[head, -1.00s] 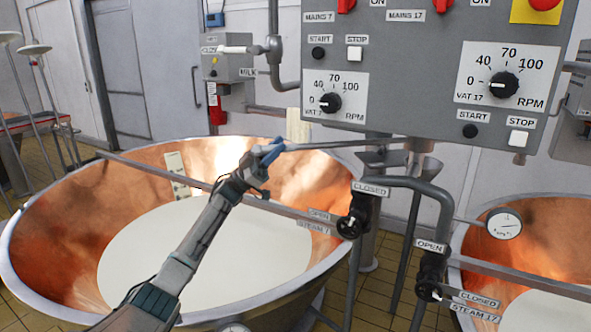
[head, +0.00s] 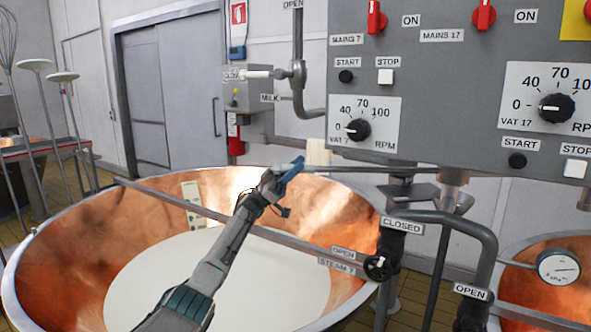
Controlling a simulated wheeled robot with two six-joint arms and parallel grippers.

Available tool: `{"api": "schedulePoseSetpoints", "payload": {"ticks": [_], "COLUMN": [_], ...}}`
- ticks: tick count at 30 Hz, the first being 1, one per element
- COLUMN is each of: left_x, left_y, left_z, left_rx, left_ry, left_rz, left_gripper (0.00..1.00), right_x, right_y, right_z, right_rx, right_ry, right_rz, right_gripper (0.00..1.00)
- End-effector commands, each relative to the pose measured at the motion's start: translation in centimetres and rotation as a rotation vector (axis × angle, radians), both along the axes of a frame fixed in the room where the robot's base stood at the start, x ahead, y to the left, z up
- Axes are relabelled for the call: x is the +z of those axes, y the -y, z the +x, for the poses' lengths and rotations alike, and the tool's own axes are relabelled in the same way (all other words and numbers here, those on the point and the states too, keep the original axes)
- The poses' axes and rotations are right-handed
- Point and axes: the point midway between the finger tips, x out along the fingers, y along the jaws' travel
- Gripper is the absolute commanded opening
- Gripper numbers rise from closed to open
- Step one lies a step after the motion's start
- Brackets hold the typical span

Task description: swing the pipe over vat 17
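The pipe (head: 370,170) is a thin grey horizontal tube below the control panel. It runs left from a support near the panel's lower middle toward the big left copper vat. My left gripper (head: 291,180), with a blue finger, is at the pipe's left end, over the far side of that vat. It overlaps the pipe end in the picture, and its grip is not clear. Vat 17 (head: 548,285) is the copper vat at the lower right, cut by the frame edge. The pipe's visible length is not over vat 17. My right gripper is not in view.
The left copper vat (head: 85,245) holds white liquid, with a long grey bar (head: 210,212) across it. The control panel (head: 450,80) hangs above the pipe.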

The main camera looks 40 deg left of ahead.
Motion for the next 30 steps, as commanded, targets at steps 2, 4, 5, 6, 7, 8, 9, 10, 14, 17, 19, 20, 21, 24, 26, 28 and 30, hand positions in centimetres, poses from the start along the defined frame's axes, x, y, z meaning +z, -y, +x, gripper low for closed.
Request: {"api": "schedulePoseSetpoints", "payload": {"ticks": [2,4,5,6,7,8,9,10,14,17,19,20,21,24,26,28,30], "left_x": [0.4,0.3,0.3,0.3,0.3,0.2,0.2,0.2,-0.5,-1.6,-2.5,-2.7,-3.2,-4.3,-4.9,-5.6,-6.2], "left_y": [-0.1,-0.1,0.0,0.0,0.0,0.0,0.0,0.0,-0.4,-1.3,-2.1,-2.4,-2.7,-3.8,-4.4,-5.1,-5.6], "left_z": [-0.1,-0.1,-0.1,-0.1,-0.1,-0.1,-0.1,-0.1,-0.2,-0.6,-1.0,-1.1,-1.3,-1.8,-2.1,-2.4,-2.7], "left_rx": [0.002,0.002,0.001,0.001,0.001,0.001,0.001,0.000,0.000,0.002,0.002,0.002,0.001,0.002,0.002,0.001,0.001], "left_ry": [0.004,0.004,0.004,0.004,0.005,0.004,0.004,0.004,0.003,0.001,0.001,0.001,0.002,0.002,0.002,0.001,0.001], "left_rz": [0.000,0.001,0.002,0.002,0.002,0.003,0.003,0.004,0.003,0.003,0.003,0.003,0.003,0.002,0.001,0.001,0.001], "left_gripper": [0.42,0.43,0.43,0.43,0.43,0.43,0.43,0.43,0.43,0.43,0.43,0.43,0.43,0.43,0.43,0.43,0.43], "right_x": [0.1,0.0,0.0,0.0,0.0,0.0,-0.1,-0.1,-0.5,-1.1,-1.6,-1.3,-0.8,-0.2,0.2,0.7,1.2], "right_y": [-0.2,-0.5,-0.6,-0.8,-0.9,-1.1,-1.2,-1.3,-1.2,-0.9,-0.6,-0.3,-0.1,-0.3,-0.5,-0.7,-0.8], "right_z": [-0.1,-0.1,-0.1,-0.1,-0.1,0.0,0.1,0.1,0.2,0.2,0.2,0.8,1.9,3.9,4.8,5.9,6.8], "right_rx": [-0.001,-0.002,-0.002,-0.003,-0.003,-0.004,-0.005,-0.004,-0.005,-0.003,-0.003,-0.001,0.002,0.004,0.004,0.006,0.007], "right_ry": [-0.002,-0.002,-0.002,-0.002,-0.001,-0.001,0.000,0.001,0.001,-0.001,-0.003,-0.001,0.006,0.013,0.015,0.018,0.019], "right_rz": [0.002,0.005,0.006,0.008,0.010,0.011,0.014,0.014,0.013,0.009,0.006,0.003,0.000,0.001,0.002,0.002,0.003], "right_gripper": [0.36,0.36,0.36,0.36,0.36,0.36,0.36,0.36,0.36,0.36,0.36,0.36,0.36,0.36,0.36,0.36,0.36]}}
